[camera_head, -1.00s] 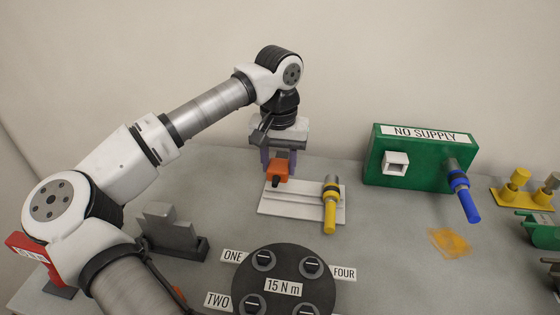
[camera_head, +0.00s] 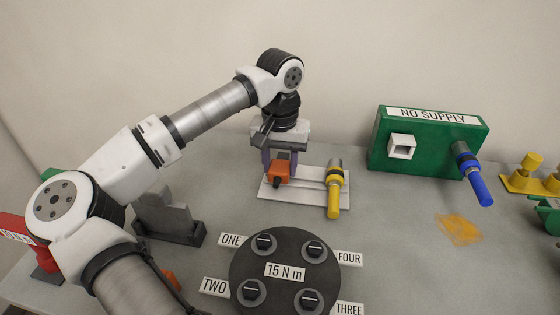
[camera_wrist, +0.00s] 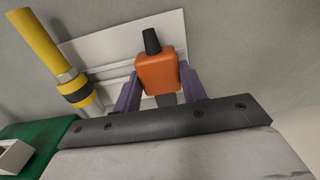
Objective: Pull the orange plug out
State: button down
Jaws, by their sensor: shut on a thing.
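The orange plug (camera_head: 279,171) is a small block with a black stub, over the left part of a pale mounting plate (camera_head: 308,199). It also shows in the wrist view (camera_wrist: 158,74), with the plate behind it. My gripper (camera_head: 279,165) points down from above, and its purple fingers are closed against the plug's two sides. In the wrist view the fingers (camera_wrist: 158,90) flank the plug. The gripper body hides the plug's rear end, so I cannot tell whether it is still seated in a socket.
A yellow-handled connector (camera_head: 335,190) is on the plate, right of the plug. A green box labelled NO SUPPLY (camera_head: 423,142) with a blue-handled connector (camera_head: 471,174) stands further right. A dark round dial board (camera_head: 285,290) lies in front. A grey bracket (camera_head: 168,217) stands left.

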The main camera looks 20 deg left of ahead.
jog(key=shift+f+b, duration=0.35)
jog(key=shift+f, duration=0.05)
dwell(0.4)
jog(key=c, duration=0.7)
grip_release()
jog(key=shift+r, duration=0.1)
notch_tip(320, 180, up, 14)
jog(key=shift+f, duration=0.15)
